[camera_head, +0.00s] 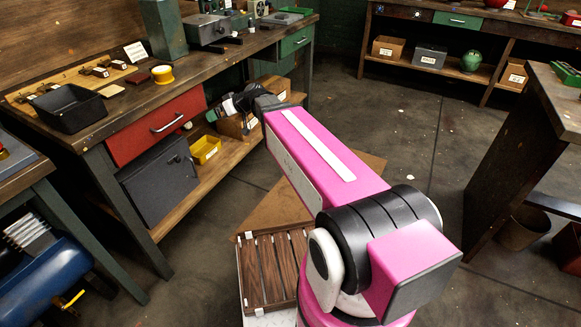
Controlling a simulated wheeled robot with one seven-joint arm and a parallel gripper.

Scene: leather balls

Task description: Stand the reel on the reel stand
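A small yellow round thing (162,75), which may be the reel, sits on the left workbench (125,108) near its front edge. It is too small to tell its exact shape. I cannot pick out the reel stand with certainty. My pink arm reaches away from me toward the bench. My gripper (226,108) is at the arm's far end, by the bench's front edge, right of the red drawer and apart from the yellow thing. The gripper is small and dark, and its fingers are hard to make out. I cannot tell whether it holds anything.
A black tray (69,107), a wooden tool rack (40,90) and a green post (163,30) stand on the bench. Below are a red drawer (150,128), a grey cabinet (160,188) and a yellow bin (205,149). A dark table (530,130) stands right. The floor between is mostly clear.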

